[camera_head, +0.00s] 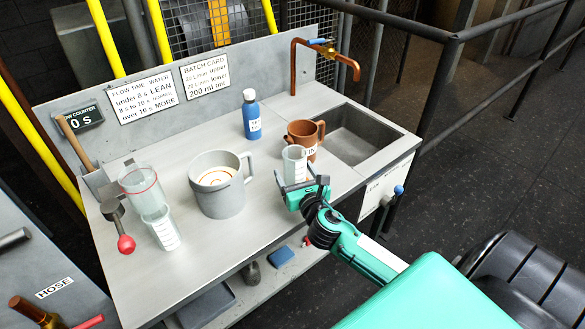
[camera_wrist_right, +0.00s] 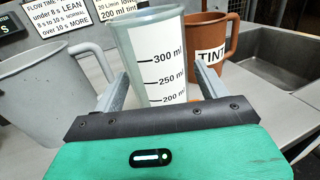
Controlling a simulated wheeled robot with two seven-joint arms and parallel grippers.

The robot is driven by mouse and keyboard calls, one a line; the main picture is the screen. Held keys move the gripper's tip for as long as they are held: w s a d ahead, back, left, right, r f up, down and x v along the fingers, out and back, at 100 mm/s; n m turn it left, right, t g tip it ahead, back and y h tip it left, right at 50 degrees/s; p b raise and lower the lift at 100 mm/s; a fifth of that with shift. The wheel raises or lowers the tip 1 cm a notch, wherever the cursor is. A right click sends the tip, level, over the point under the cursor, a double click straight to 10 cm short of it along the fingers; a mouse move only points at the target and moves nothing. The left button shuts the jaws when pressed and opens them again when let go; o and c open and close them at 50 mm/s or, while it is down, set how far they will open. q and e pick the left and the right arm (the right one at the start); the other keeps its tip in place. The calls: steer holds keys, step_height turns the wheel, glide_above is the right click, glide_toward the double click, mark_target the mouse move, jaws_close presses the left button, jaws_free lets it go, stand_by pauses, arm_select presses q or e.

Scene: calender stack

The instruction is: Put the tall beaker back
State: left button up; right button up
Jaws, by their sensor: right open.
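A clear graduated beaker (camera_head: 295,160) stands upright on the grey bench, in front of the brown TINT jug (camera_head: 305,135). In the right wrist view the beaker (camera_wrist_right: 160,50) shows marks from 200 to 300 ml. My right gripper (camera_head: 299,180) is open, with one finger on each side of the beaker; it also shows in the right wrist view (camera_wrist_right: 163,75). I cannot tell whether the fingers touch it. A second graduated beaker (camera_head: 163,231) stands at the left, below a clear red-rimmed vessel (camera_head: 139,182). My left gripper is not in view.
A grey handled pot (camera_head: 217,198) stands left of the beaker, and a blue bottle (camera_head: 251,117) behind. A sink (camera_head: 365,130) with a copper tap (camera_head: 345,62) is at the right. A red-knobbed lever (camera_head: 126,244) is at the left. The front middle of the bench is clear.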

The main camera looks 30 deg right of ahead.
mark_target(299, 180)
steer(key=v, duration=0.8)
steer(key=shift+s, duration=0.15)
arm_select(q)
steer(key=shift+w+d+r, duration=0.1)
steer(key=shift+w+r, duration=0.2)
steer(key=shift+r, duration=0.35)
arm_select(e)
steer(key=shift+s+a, duration=0.2)
steer(key=shift+s, duration=0.35)
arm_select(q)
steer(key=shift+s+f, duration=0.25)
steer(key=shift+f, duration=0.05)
